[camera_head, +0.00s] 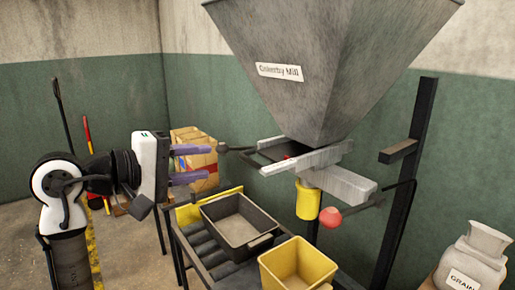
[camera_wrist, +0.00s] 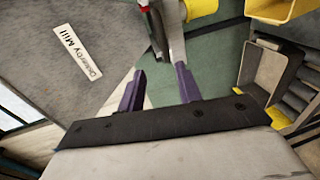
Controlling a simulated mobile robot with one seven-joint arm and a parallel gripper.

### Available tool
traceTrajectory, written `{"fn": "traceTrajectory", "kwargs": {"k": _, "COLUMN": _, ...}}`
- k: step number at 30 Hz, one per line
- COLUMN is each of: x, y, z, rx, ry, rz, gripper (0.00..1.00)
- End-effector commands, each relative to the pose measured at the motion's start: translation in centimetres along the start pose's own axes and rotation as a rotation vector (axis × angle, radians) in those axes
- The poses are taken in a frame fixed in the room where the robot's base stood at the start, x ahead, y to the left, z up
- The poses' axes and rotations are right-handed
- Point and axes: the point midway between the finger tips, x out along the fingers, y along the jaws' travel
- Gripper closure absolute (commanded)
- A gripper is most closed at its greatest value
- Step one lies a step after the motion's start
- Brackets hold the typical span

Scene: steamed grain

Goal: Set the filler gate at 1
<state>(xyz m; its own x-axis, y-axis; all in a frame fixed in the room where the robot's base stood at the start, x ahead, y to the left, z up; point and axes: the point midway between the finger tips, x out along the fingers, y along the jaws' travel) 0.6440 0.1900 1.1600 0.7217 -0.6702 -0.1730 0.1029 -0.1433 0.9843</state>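The filler gate (camera_head: 300,158) is a pale metal slide assembly under the grey hopper (camera_head: 335,60), with a small red mark on it. A rod with a dark knob (camera_head: 222,148) sticks out of its left side towards my gripper (camera_head: 209,162). My gripper is open and empty, its two purple fingers pointing right. The knob appears close to the upper fingertip; I cannot tell whether they touch. In the wrist view my gripper (camera_wrist: 160,72) is spread, with part of the gate (camera_wrist: 156,28) beyond it. No scale numbers are readable.
A yellow spout (camera_head: 308,200) and a red ball lever (camera_head: 330,217) hang below the gate. A dark tray (camera_head: 208,212) and a yellow bin (camera_head: 272,268) stand on the rollers below. A black post (camera_head: 408,175) and a grain sack (camera_head: 476,258) are at right.

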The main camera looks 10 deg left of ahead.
Motion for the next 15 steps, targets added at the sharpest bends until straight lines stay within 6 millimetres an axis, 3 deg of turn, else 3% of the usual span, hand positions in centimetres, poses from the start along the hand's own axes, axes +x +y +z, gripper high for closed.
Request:
{"fn": "traceTrajectory", "kwargs": {"k": 7, "x": 1.4, "y": -0.4, "z": 0.6, "rx": -0.035, "ry": -0.043, "rz": -0.043, "gripper": 0.66}}
{"fn": "traceTrajectory", "kwargs": {"k": 15, "x": 6.9, "y": -0.5, "z": 0.9, "rx": -0.033, "ry": -0.043, "rz": -0.041, "gripper": 0.66}}
